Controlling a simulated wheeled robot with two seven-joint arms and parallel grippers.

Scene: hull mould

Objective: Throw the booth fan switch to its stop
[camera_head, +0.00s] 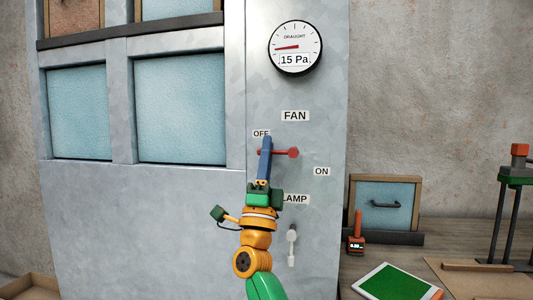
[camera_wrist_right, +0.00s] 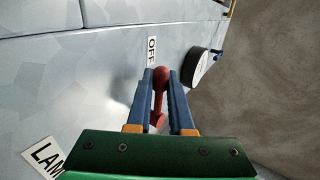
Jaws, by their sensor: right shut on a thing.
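The red fan switch lever (camera_head: 293,152) is on the grey booth panel, below the FAN sign (camera_head: 295,116). It lies about level in the head view, between the OFF label (camera_head: 261,133) at upper left and the ON label (camera_head: 321,171) at lower right. My right gripper (camera_head: 266,141) reaches up from below with its blue fingers across the lever, hiding part of it. In the right wrist view the red ball end (camera_wrist_right: 161,76) sits between the fingertips, below the OFF label (camera_wrist_right: 152,50). The gripper is shut on the lever. My left gripper is out of view.
A round draught gauge (camera_head: 295,47) above reads 15 Pa. A pale lamp switch (camera_head: 292,247) is below, by the partly covered LAMP label (camera_head: 296,199). At right, a wooden bench holds a framed blue panel (camera_head: 385,205), a green-screened tablet (camera_head: 397,283) and a stand (camera_head: 517,179).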

